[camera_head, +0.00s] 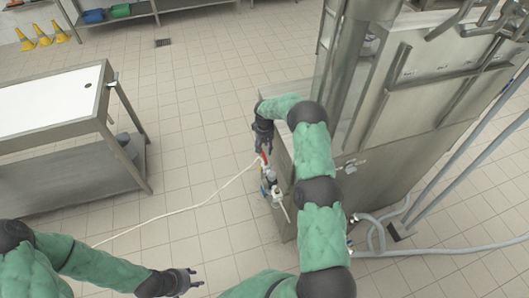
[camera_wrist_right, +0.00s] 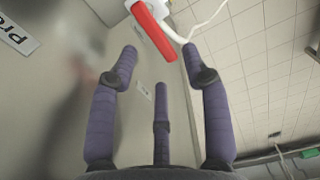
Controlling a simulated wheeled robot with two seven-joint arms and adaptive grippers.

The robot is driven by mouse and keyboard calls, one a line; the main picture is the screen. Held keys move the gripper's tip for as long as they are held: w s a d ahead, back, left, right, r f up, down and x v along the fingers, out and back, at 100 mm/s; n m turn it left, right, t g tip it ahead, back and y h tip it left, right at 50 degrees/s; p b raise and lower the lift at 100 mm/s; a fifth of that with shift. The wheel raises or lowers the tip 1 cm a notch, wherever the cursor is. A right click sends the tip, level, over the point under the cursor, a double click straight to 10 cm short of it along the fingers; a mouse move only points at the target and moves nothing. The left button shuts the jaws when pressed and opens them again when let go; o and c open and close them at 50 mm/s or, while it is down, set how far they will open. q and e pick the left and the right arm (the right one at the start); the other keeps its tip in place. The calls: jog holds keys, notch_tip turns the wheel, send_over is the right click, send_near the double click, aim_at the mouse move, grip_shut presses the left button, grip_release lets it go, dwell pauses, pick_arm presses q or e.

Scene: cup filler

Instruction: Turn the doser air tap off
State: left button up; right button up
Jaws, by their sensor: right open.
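The air tap has a red lever handle (camera_wrist_right: 154,31), seen at the top of the right wrist view beside a white fitting and white hose. In the head view the red handle (camera_head: 264,157) shows small on the side of the steel machine. My right gripper (camera_head: 264,147) is just above it there. In the right wrist view this gripper (camera_wrist_right: 160,70) is open, its three purple fingers spread and empty. The handle lies beyond the fingertips, apart from them as far as I can tell. My left gripper (camera_head: 194,278) is low in the head view, open and empty.
The steel machine (camera_head: 400,110) stands at the right, with a filter-like unit (camera_head: 270,182) on its side below the tap. A white hose (camera_head: 185,208) runs left across the tiled floor. A steel table (camera_head: 50,98) stands at the left. Grey hoses (camera_head: 440,250) lie at lower right.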

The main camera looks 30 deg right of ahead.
aim_at(264, 154)
jog(key=shift+f, duration=1.65)
grip_shut()
